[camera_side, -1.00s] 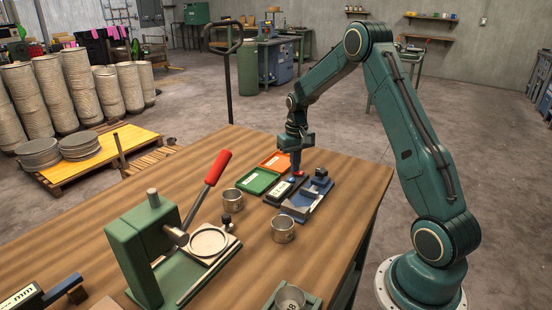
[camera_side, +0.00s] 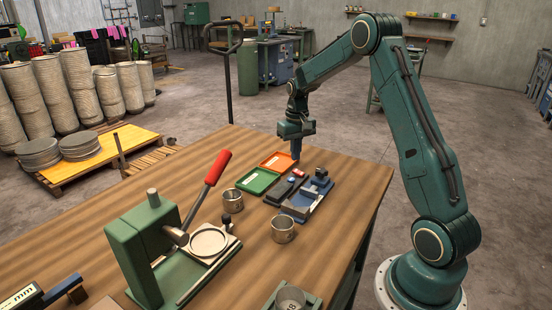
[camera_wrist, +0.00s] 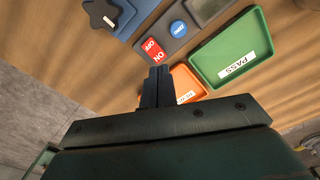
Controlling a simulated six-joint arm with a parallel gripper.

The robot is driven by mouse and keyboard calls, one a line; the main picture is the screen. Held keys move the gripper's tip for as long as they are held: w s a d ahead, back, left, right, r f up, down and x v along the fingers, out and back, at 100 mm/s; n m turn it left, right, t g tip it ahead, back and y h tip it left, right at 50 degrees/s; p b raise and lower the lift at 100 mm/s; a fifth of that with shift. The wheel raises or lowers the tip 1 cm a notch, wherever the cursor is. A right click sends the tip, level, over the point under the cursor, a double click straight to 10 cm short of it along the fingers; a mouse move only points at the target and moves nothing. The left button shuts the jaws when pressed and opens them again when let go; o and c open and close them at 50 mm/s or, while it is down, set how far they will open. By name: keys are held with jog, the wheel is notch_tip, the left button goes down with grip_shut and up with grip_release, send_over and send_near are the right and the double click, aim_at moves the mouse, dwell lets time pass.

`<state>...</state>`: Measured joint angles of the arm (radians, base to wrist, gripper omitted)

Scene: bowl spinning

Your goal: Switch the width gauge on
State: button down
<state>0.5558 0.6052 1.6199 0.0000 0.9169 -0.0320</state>
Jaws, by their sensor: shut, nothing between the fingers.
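The width gauge (camera_side: 305,203) lies on the bench below my gripper, a dark base with blue jaw parts. Its dark display housing (camera_side: 281,190) shows no lit reading. The red ON/OFF switch (camera_side: 300,174) is at its far end; in the wrist view the red switch (camera_wrist: 152,50) is beside a round blue button (camera_wrist: 178,28). The corner of the display (camera_wrist: 208,8) looks grey and blank. My gripper (camera_side: 296,156) is shut and empty, raised above and beyond the switch; in the wrist view the gripper fingers (camera_wrist: 158,80) point toward the red switch, apart from it.
A green PASS tray (camera_side: 258,181) and an orange tray (camera_side: 278,161) lie left of the gauge. A green press with red handle (camera_side: 217,167) stands front left. A second device marked "mm" (camera_side: 22,297) is at the bottom left corner.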

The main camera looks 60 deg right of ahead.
aim_at(294, 171)
jog(key=shift+r, duration=1.35)
jog(key=shift+r, duration=0.1)
jog(key=s+a+r+n+t, duration=0.1)
jog(key=s+a+r, duration=0.3)
jog(key=a+r, duration=0.35)
jog(key=s+a+r+n+t, duration=0.1)
jog(key=s+a+r+n, duration=0.1)
jog(key=s+a+r, duration=0.35)
jog(key=s+a+n+t, duration=0.3)
jog(key=s+a, duration=1)
jog(key=s, duration=0.2)
jog(key=shift+a+r+t, duration=0.15)
jog(key=shift+r+t, duration=0.15)
jog(key=shift+r, duration=0.1)
